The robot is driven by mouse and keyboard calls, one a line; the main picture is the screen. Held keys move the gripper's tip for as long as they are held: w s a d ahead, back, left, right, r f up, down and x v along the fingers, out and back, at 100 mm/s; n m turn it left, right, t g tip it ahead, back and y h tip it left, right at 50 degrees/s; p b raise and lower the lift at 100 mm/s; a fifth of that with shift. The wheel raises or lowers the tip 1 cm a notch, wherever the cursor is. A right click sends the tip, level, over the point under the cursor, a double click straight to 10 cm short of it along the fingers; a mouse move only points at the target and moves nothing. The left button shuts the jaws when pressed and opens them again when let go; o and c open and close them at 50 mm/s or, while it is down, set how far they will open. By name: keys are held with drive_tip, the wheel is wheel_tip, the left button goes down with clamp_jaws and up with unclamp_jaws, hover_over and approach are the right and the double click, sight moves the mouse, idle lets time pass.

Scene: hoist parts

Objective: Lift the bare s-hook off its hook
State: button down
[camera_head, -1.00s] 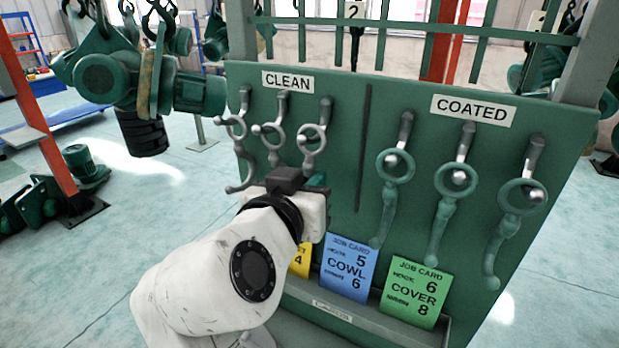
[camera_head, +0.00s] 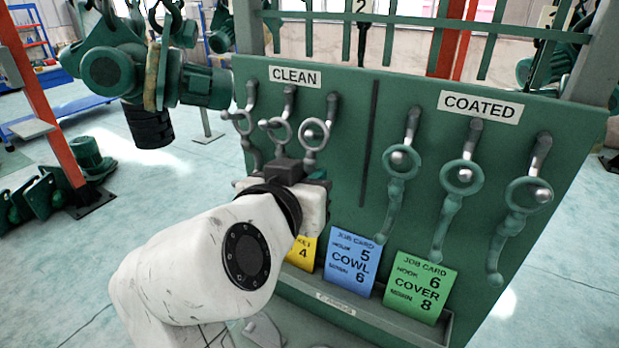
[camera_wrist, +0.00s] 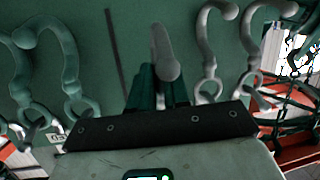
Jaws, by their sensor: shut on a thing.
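The green board carries three bare grey s-hooks under the CLEAN sign. The right one (camera_head: 314,133) has its ring around the ball-ended peg, as far as I can tell. My gripper (camera_head: 318,177) is at its lower part, and my wrist hides much of that. In the wrist view, which is upside down, my gripper (camera_wrist: 162,88) has its green fingers closed about a grey rod-like piece (camera_wrist: 163,50), which looks like that s-hook. The middle s-hook (camera_head: 276,131) and left s-hook (camera_head: 243,121) hang beside it, their lower ends partly hidden.
Three green-coated s-hooks (camera_head: 462,178) hang under the COATED sign (camera_head: 480,107), right of a dark divider strip (camera_head: 369,140). Job cards (camera_head: 352,262) stand in a tray (camera_head: 375,322) below. Green machinery (camera_head: 120,75) hangs at the left.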

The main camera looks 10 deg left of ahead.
drive_tip(key=shift+s+r, duration=0.1)
drive_tip(key=shift+s+a+r, duration=0.2)
drive_tip(key=shift+s+r, duration=0.05)
drive_tip(key=shift+s, duration=0.25)
drive_tip(key=shift+s, duration=0.15)
idle(0.4)
drive_tip(key=shift+s+a+r+t+b, duration=0.15)
drive_tip(key=shift+s+b, duration=0.05)
drive_tip(key=shift+s, duration=0.2)
drive_tip(key=shift+s+a+r+t+b, duration=0.1)
drive_tip(key=shift+s+a+t+b, duration=0.1)
drive_tip(key=shift+s, duration=0.15)
drive_tip(key=s+a+f+b, duration=0.1)
drive_tip(key=s+a+f, duration=0.1)
drive_tip(key=s, duration=0.8)
drive_tip(key=shift+s+a+b, duration=0.15)
drive_tip(key=shift+a+b, duration=0.25)
drive_tip(key=shift+a, duration=0.45)
drive_tip(key=shift+s, duration=0.1)
